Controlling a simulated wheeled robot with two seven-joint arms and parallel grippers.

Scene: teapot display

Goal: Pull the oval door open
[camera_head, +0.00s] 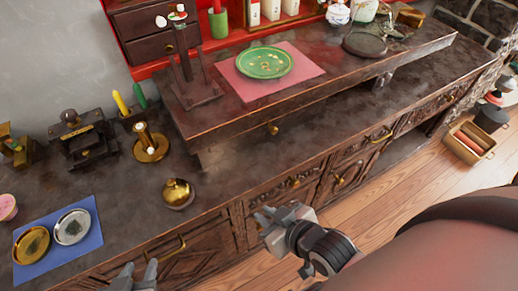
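Carved wooden cabinet doors run along the counter front. One carved door (180,262) with a brass handle (167,250) is at the lower left, and another door (340,180) with brass fittings is right of centre. I cannot tell from this view which one is the oval door; no door looks clearly swung open. My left gripper (138,272) is at the bottom edge, open and empty, in front of the lower-left door. My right gripper (264,225) is in front of the cabinet front near the middle, with its fingers apart and nothing seen between them.
The counter holds a brass bell (177,193), a blue mat (60,248) with two round plates, and dark stands. A raised shelf carries a green plate (264,62) on a pink mat. A wooden crate (468,142) stands on the floor at right. Floor before the cabinet is clear.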

